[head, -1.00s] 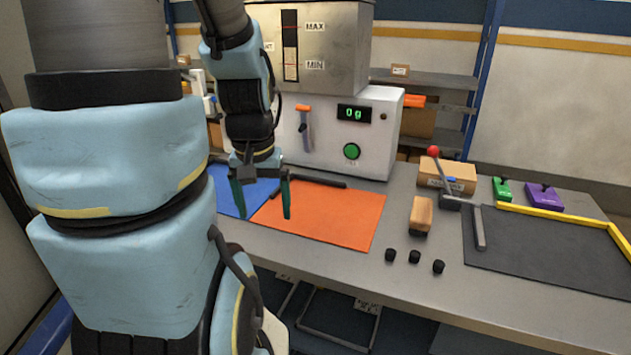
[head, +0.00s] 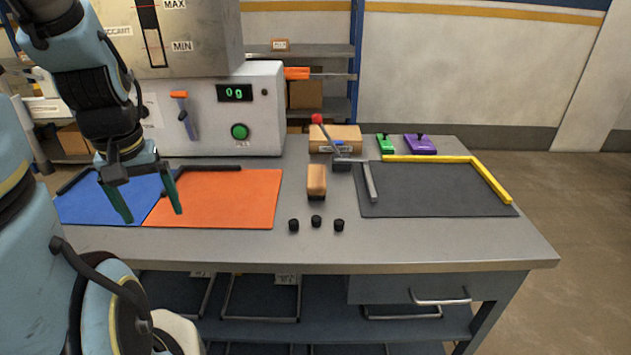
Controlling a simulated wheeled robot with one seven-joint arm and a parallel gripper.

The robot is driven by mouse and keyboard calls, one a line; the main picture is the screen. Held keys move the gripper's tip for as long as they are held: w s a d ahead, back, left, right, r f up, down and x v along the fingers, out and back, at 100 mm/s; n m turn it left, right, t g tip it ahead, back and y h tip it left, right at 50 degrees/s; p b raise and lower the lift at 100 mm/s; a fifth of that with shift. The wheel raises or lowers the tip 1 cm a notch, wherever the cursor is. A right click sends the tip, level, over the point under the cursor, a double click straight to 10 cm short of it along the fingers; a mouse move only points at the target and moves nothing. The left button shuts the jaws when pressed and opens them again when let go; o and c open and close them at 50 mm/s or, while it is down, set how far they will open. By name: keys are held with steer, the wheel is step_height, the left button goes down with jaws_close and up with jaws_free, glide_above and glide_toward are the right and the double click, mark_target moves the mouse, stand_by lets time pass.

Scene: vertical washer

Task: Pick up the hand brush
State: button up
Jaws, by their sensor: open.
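The hand brush (head: 317,180) looks like a small tan wooden block with a dark underside. It sits on the grey table (head: 235,245), right of the orange mat (head: 220,205) and left of the dark grey mat (head: 430,190). My gripper (head: 150,214) is open and empty, its green fingers pointing down over the blue and orange mats. It is well to the left of the brush and apart from it.
Several small black knobs (head: 316,221) stand just in front of the brush. Behind it are a red-knobbed lever (head: 328,137) and a cardboard box (head: 347,140). A white machine (head: 262,105) stands at the back left. Yellow bars (head: 440,159) edge the dark mat.

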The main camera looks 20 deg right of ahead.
steer(key=shift+o, duration=0.4)
steer(key=shift+w+d, duration=0.1)
steer(key=m+g+b, duration=0.2)
steer(key=m+b, duration=0.2)
steer(key=b, duration=0.1)
glide_above(317, 174)
steer(key=shift+f, duration=0.2)
step_height(317, 174, down, 4)
steer(key=shift+f+p, duration=0.2)
steer(key=shift+p, duration=0.2)
steer(key=shift+f+p, duration=0.9)
steer(key=shift+f, duration=2.2)
